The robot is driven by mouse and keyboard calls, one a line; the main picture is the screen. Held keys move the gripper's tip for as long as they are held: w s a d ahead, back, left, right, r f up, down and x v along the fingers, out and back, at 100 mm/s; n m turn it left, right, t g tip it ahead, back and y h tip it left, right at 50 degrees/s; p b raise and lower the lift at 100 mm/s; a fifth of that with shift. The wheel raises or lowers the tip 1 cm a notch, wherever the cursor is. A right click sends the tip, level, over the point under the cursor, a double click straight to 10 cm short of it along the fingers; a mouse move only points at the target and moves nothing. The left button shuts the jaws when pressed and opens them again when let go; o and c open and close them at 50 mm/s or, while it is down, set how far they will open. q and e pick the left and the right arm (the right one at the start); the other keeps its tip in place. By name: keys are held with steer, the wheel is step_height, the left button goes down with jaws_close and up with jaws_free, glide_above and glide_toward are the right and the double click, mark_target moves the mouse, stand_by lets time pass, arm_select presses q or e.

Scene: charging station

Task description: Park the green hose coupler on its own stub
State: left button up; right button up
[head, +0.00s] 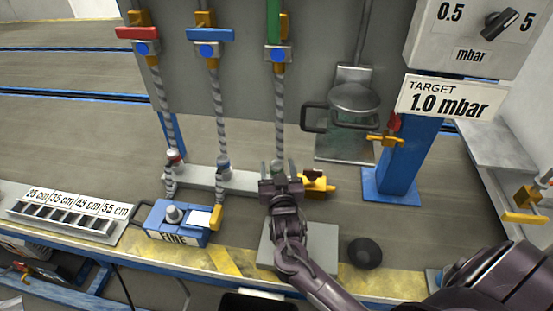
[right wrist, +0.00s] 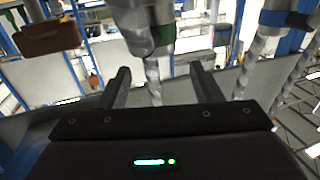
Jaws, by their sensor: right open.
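The green hose coupler (head: 278,167) is at the lower end of the striped grey hose that hangs from the green-handled valve (head: 276,40). It is upright near the right end of the pale stub rail (head: 235,181). My right gripper (head: 280,186) is open at the coupler and covers its lower part and any stub beneath. In the right wrist view, the green-banded coupler (right wrist: 150,35) shows between the two open fingers, apart from both. I cannot tell whether it sits on a stub. My left gripper is not in view.
A yellow fitting (head: 318,184) is just right of my gripper. A blue box (head: 172,222), a grey block (head: 322,242) and a black knob (head: 365,253) are nearer.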

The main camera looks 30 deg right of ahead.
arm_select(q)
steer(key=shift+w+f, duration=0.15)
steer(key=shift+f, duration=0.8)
arm_select(e)
steer(key=shift+v, duration=2.25)
